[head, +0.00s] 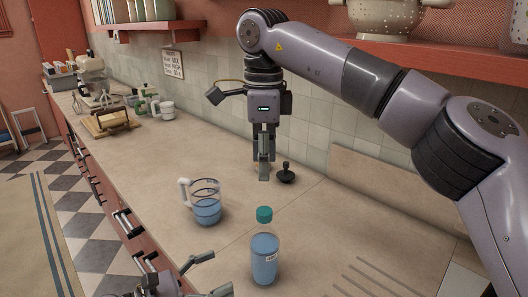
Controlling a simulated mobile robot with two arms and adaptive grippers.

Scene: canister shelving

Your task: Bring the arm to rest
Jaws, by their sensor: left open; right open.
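My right arm reaches in from the right, and its gripper (264,172) points down above the counter (340,215), seen nearly edge-on. It is open and holds nothing that I can see. A small black knobbed object (286,174) stands just to the right of its fingertips. My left gripper (221,272) is at the bottom edge, open and empty, its fingers pointing right toward a clear bottle (264,258). The bottle stands upright with blue contents and a teal cap, apart from both grippers. A clear jug (207,206) with blue liquid stands behind it.
A tiled wall with a red shelf (455,55) holding a colander (385,18) runs along the back. Wooden boards (108,123), a white mug (167,110) and green bottles are at the far left. The counter between them and the jug is clear.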

